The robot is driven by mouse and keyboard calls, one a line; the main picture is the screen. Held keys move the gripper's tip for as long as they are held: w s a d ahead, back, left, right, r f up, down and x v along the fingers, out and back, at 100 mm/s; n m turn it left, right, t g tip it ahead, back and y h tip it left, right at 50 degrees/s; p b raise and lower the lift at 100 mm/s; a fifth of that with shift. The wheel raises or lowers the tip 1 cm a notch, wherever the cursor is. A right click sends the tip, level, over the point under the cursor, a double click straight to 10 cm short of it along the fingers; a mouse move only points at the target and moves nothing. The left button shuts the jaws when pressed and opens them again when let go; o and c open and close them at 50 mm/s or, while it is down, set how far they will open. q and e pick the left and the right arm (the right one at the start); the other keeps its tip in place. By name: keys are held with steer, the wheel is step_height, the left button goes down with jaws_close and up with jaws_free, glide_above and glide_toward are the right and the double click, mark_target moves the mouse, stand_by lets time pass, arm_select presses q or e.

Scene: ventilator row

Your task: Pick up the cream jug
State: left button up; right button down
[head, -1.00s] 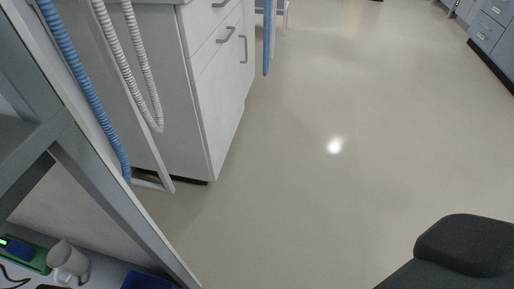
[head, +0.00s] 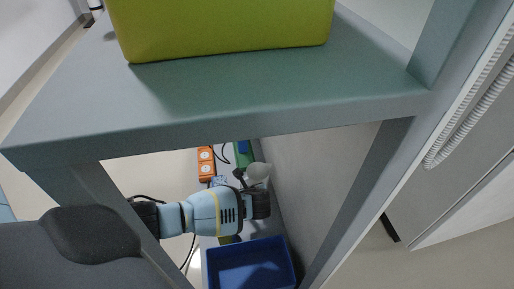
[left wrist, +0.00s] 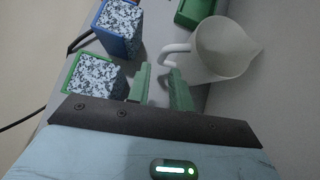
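The cream jug (head: 258,171) stands on the lower shelf in the head view, under the upper shelf board. In the left wrist view the jug (left wrist: 230,48) is at the upper right, with its handle pointing left toward my gripper. My left gripper (left wrist: 159,72) has its green fingers apart, with nothing held between them. The lower end of the handle is just beyond the fingertips; I cannot tell whether they touch. In the head view my left gripper (head: 243,180) reaches in from the left beside the jug, its fingers small and dark. My right gripper is not in view.
Two speckled blocks, one blue-edged (left wrist: 122,28) and one green-edged (left wrist: 95,75), stand left of my fingers. An orange socket strip (head: 206,163), a green tray (head: 243,154) and a blue bin (head: 250,262) are near. The shelf board (head: 300,85) holds a yellow-green box (head: 220,25) overhead.

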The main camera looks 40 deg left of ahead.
arm_select(q)
steer(key=shift+w+a, duration=0.1)
steer(key=b+x, duration=0.4)
steer(key=x, duration=0.1)
steer(key=shift+w+f, duration=0.1)
steer(key=shift+w, duration=0.05)
steer(key=shift+c, duration=0.2)
jaws_close()
